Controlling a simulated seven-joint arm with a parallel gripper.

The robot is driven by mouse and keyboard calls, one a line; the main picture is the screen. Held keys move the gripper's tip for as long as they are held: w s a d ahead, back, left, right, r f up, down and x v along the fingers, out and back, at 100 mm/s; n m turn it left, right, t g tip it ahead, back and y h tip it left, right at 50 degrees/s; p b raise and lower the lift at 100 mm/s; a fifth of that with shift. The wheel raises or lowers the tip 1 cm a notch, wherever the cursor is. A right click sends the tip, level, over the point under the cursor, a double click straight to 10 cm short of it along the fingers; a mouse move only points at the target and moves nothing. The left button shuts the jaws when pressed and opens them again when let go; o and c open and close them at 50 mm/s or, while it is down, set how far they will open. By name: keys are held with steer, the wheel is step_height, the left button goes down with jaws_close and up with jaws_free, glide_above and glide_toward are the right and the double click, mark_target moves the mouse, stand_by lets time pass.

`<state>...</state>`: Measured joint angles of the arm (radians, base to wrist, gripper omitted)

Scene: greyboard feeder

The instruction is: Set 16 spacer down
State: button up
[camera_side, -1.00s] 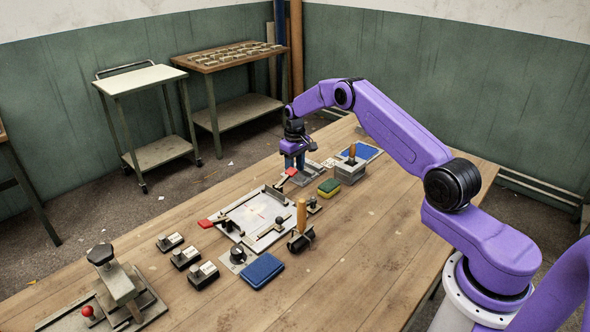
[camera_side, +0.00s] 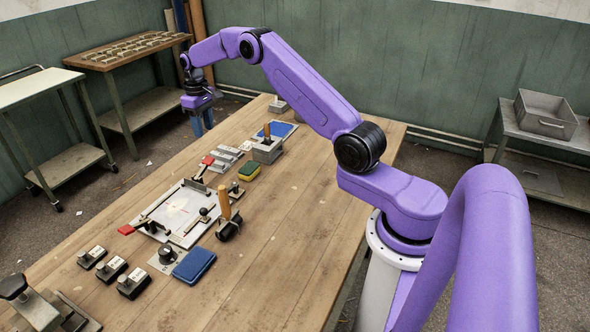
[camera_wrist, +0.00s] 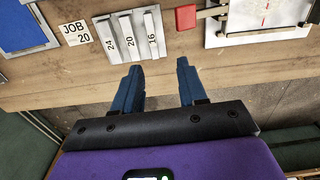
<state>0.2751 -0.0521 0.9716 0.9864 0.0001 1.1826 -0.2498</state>
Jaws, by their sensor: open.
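The 16 spacer (camera_wrist: 154,36) is a pale grey bar with a "16" label. In the wrist view it lies flat beside the 20 spacer (camera_wrist: 130,38) and the 24 spacer (camera_wrist: 107,42), as the rightmost of the row. My gripper (camera_wrist: 158,88) is open with its blue fingers apart and nothing between them. In the side view my gripper (camera_side: 202,124) is raised near the table's far left edge, apart from the spacers. The small labels cannot be read in the side view.
A "JOB 20" card (camera_wrist: 76,33) lies left of the spacers. A red block (camera_wrist: 186,18) and a white plate with fittings (camera_wrist: 262,30) are to the right. A blue pad (camera_side: 194,263), several black-based stamps and a grey box (camera_side: 267,150) stand on the wooden table (camera_side: 285,240).

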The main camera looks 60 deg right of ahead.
steer(key=s+a+r+n, duration=0.2)
steer(key=s+a+r, duration=0.3)
steer(key=a, duration=0.5)
steer(key=s+a+r+n, duration=0.25)
steer(key=s+a, duration=0.35)
steer(key=a, duration=0.3)
steer(key=s+a+r+n, duration=0.1)
steer(key=s+a, duration=0.2)
steer(key=s, duration=0.4)
steer(key=s+a+r+n, duration=0.2)
steer(key=s+a, duration=0.1)
steer(key=s, duration=0.4)
steer(key=s+d+f+n, duration=0.1)
steer(key=s+d+n, duration=0.1)
steer(key=s, duration=0.9)
steer(key=s+d+f+n, duration=0.1)
steer(key=s+d+n, duration=0.1)
steer(key=s, duration=0.8)
steer(key=shift+s+d+n, duration=0.35)
steer(key=shift+s, duration=0.05)
